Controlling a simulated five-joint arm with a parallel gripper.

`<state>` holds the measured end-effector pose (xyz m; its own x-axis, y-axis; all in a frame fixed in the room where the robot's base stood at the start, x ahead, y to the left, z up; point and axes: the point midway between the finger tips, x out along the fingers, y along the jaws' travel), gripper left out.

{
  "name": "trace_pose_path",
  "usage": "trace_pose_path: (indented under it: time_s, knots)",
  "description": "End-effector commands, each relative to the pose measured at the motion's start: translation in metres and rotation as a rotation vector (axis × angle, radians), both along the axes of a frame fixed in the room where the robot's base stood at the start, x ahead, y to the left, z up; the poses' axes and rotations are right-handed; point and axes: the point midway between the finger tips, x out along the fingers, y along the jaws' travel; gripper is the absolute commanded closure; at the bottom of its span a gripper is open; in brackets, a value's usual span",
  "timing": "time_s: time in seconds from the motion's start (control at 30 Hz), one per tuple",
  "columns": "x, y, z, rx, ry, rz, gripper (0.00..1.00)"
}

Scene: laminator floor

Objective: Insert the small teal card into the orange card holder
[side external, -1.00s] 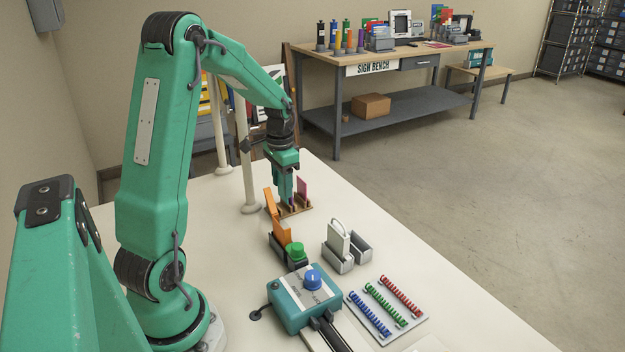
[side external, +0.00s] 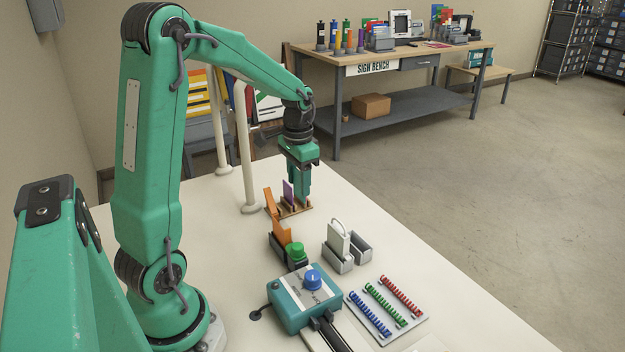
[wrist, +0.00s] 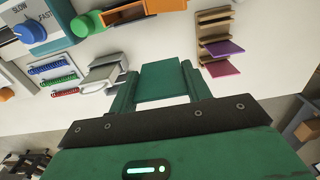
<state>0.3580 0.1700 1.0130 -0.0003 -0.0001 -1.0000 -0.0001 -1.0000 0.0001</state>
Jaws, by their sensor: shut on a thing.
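My gripper (wrist: 163,84) is shut on the small teal card (wrist: 164,80), which lies flat between its two green fingers in the wrist view. In the side view my gripper (side external: 301,186) points down just above the right part of the wooden card rack (side external: 296,210); the teal card is hard to tell from the green fingers there. The orange card holder (side external: 281,229) stands nearer the camera, beside a green knob (side external: 296,250). Its orange frame (wrist: 126,13) also shows at the top of the wrist view, apart from the card.
The rack holds a purple card (wrist: 226,47) and a magenta card (wrist: 222,68). A grey holder with a white piece (side external: 338,243), a teal control box (side external: 301,298) and a tray of coils (side external: 387,308) stand nearby. A cream post (side external: 246,160) rises beside the rack.

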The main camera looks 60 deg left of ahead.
Motion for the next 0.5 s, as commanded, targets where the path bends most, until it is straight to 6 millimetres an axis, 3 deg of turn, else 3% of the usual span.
trace_pose_path:
  time_s: [0.27, 0.5]
  knots:
    - [-0.001, 0.000, 0.001, 0.000, 0.000, 0.000, 0.73]
    - [-0.015, -0.007, 0.008, 0.001, -0.002, 0.000, 0.73]
